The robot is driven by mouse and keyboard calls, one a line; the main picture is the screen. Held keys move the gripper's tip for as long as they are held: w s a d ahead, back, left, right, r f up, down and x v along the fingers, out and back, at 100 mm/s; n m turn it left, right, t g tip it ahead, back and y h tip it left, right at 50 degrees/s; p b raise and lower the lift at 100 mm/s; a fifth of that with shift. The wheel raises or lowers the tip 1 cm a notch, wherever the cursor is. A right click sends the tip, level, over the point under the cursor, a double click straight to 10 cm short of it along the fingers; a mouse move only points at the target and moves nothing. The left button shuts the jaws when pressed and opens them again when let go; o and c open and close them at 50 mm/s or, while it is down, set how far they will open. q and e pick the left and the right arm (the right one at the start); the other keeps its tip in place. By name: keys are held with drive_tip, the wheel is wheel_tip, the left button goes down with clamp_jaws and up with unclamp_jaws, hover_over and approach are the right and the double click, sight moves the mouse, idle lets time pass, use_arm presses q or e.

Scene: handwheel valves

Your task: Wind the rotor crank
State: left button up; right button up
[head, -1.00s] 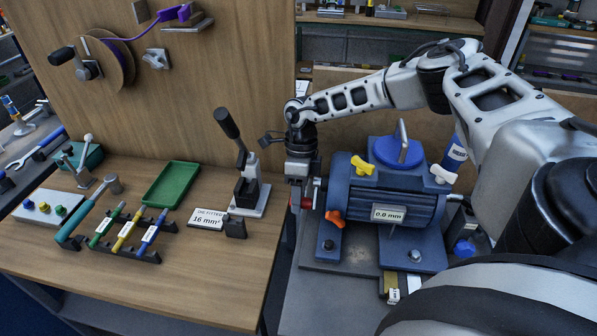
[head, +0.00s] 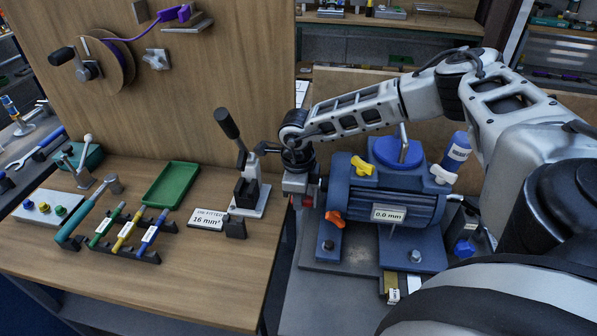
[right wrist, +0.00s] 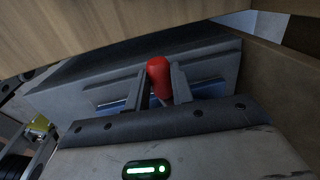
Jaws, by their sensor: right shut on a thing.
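The blue machine (head: 395,208) with a "0.0 mm" label stands right of centre in the head view. My right gripper (head: 297,185) is at its left end, beside a small red part (head: 307,200); its fingers are mostly hidden there. In the right wrist view the red crank handle (right wrist: 158,75) stands between the two fingers of my right gripper (right wrist: 160,90), which is shut on it. The rest of the crank is hidden. My left gripper is in neither view.
Left of the machine, a wooden bench carries a black-handled press (head: 244,170), a green tray (head: 171,184) and a rack of coloured tools (head: 126,235). A wooden panel (head: 215,70) rises behind. Yellow knobs (head: 362,166) and an orange knob (head: 335,218) stick out from the machine.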

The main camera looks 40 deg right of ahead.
drive_tip(key=shift+w+d+f+t+h, duration=0.1)
drive_tip(key=shift+d+t+h, duration=0.1)
drive_tip(key=shift+t+h, duration=0.35)
drive_tip(key=o, duration=1)
drive_tip(key=b+v, duration=0.2)
drive_tip(key=v, duration=1.4)
drive_tip(key=shift+w, duration=0.1)
